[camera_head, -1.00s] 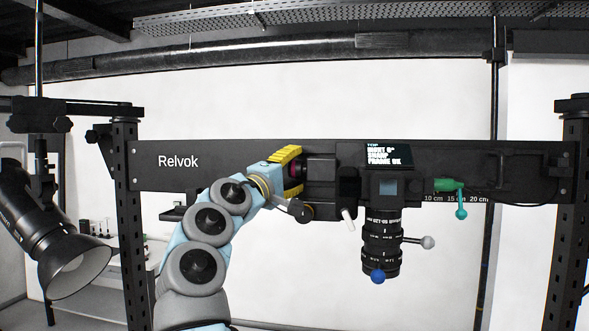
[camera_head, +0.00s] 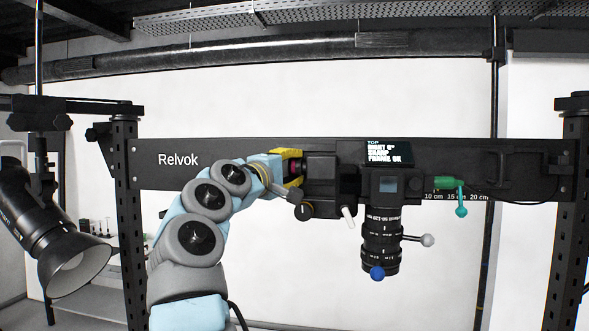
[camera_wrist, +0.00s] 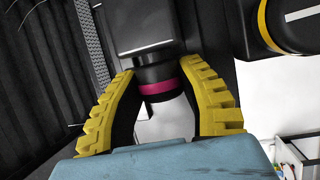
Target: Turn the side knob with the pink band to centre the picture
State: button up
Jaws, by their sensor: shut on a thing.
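The side knob with the pink band (camera_wrist: 159,88) sticks out of the left side of the black housing (camera_head: 321,167). It is dark, and a white mark shows on the housing above it in the wrist view. My gripper (camera_head: 297,166) is at the knob, with its yellow fingers on either side of it. In the wrist view my gripper (camera_wrist: 158,72) is shut on the knob; the exact contact is partly hidden by the fingers. A small screen (camera_head: 389,153) above the camera (camera_head: 381,228) shows several lines of text, too small to read surely.
A yellow-banded knob (camera_wrist: 262,27) sits close by on the right in the wrist view. A white-tipped lever (camera_head: 348,217), a grey ball lever (camera_head: 428,240), a blue ball (camera_head: 377,273) and a green lever (camera_head: 460,200) stick out further right. A lamp (camera_head: 68,250) stands left.

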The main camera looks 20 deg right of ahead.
dwell(0.3)
jog(key=o, duration=1.2)
jog(key=shift+a, duration=0.1)
jog(key=shift+v, duration=5.95)
